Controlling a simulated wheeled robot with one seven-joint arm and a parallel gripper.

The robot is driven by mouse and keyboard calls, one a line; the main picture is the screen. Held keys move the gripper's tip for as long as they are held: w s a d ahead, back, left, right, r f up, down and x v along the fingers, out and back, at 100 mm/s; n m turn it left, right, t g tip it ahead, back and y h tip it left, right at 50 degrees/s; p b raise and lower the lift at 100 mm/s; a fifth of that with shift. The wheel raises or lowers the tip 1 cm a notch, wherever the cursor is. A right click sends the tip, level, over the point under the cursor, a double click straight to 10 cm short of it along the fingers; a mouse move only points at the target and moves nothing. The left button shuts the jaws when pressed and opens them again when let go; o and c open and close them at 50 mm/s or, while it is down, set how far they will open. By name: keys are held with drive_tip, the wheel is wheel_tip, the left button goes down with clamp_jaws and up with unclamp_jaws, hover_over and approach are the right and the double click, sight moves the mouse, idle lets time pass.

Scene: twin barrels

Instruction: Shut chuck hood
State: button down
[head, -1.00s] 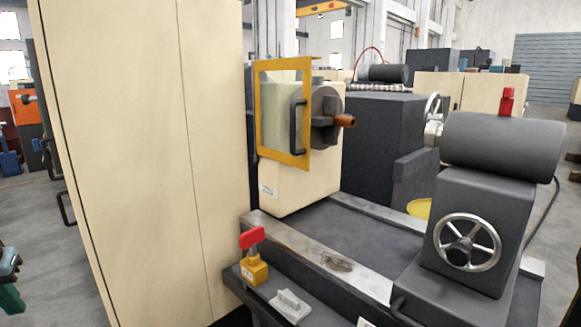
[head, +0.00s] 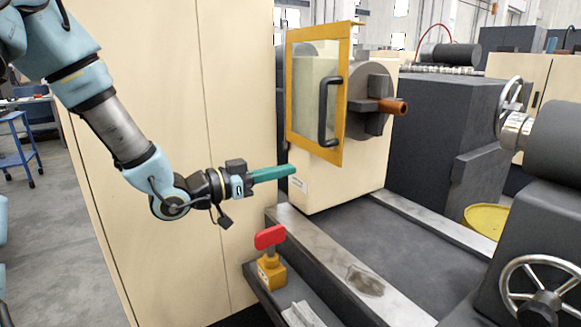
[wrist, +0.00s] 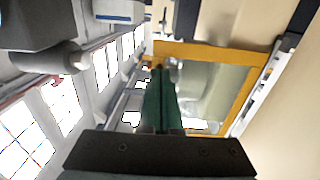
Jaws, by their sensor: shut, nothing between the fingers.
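The chuck hood (head: 344,110) is a clear panel in a yellow frame with a black handle (head: 325,112). It stands upright at the headstock, overlapping the left part of the grey chuck (head: 370,95) in the head view. The chuck's right part and a copper-coloured bar (head: 393,107) show uncovered. My gripper (head: 294,169) has teal fingers, shut and empty, pointing right, lower left of the hood and apart from the handle. In the wrist view the shut fingers (wrist: 160,72) overlap the hood's yellow frame (wrist: 215,50); contact cannot be told there.
A tall cream cabinet (head: 180,60) stands behind my arm. A red-handled yellow device (head: 271,268) sits on the dark front ledge below my gripper. The lathe bed (head: 330,258) runs right to a grey tailstock (head: 555,150) with a handwheel (head: 543,290).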

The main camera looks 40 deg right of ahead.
sight(337, 159)
drive_tip(key=d+p, duration=0.1)
drive_tip(key=d, duration=0.2)
drive_tip(key=d+p, duration=0.1)
drive_tip(key=d, duration=0.3)
drive_tip(key=s+d+p, duration=0.1)
drive_tip(key=d, duration=0.2)
drive_tip(key=shift+d+p, duration=0.3)
drive_tip(key=shift+p, duration=0.05)
drive_tip(key=shift+s+d, duration=0.1)
drive_tip(key=shift+d, duration=0.35)
drive_tip(key=shift+s+d+f+b, duration=0.15)
drive_tip(key=shift+s+d+b, duration=0.05)
drive_tip(key=shift+d+b, duration=0.65)
drive_tip(key=shift+r, duration=0.25)
drive_tip(key=shift+s+d, duration=0.1)
